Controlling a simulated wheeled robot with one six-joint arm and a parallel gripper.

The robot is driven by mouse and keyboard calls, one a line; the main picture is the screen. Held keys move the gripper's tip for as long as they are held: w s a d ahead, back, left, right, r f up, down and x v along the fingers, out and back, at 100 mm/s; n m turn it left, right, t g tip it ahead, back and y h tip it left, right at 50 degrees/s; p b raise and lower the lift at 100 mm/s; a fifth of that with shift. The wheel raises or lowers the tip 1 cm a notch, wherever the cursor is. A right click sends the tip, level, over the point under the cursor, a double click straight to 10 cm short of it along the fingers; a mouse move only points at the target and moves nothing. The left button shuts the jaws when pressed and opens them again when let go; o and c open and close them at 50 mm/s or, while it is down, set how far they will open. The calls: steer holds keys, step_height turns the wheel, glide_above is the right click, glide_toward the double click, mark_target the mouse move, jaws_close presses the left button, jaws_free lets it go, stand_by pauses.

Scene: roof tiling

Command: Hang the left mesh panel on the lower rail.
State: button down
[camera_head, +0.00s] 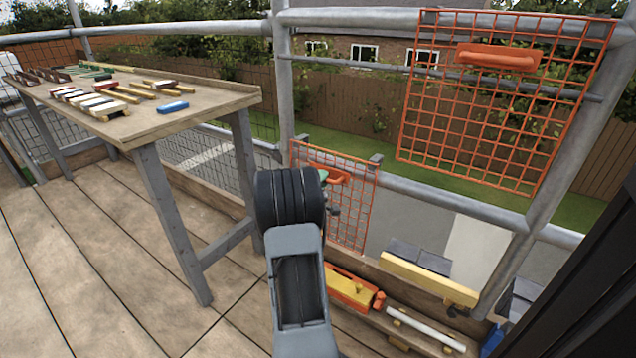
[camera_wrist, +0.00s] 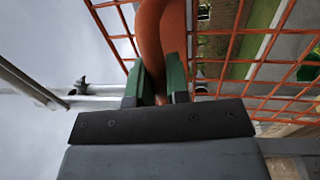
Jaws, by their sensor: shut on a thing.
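The left mesh panel (camera_head: 351,216) is an orange wire grid with an orange handle (camera_head: 340,177) near its top. It stands roughly upright in front of the grey lower rail (camera_head: 450,199). My gripper (camera_head: 323,175) has green fingers shut on this handle. In the wrist view, the green fingers (camera_wrist: 158,84) close on the orange handle (camera_wrist: 161,35), with the mesh (camera_wrist: 225,75) behind it. My arm hides part of the panel's left side. I cannot tell whether its top edge rests on the rail.
A second orange mesh panel (camera_head: 480,120) with a handle hangs at the upper right. A workbench (camera_head: 190,118) with coloured blocks stands at the left. An orange and yellow toolbox (camera_head: 350,290), a yellow beam (camera_head: 425,278) and a white tube (camera_head: 425,329) lie low at the right. The deck at left is clear.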

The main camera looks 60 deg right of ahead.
steer(key=shift+d, duration=0.3)
steer(key=shift+f, duration=1.95)
steer(key=c, duration=1)
jaws_free()
steer(key=shift+a+f, duration=0.1)
steer(key=shift+f, duration=0.05)
steer(key=a+p, duration=0.1)
steer(key=a, duration=0.3)
steer(key=a+f+p, duration=0.1)
steer(key=a, duration=0.4)
steer(key=a+p, duration=0.1)
steer(key=a, duration=0.3)
steer(key=shift+a+f+p, duration=0.3)
steer(key=shift+a, duration=0.05)
steer(key=shift+r, duration=0.1)
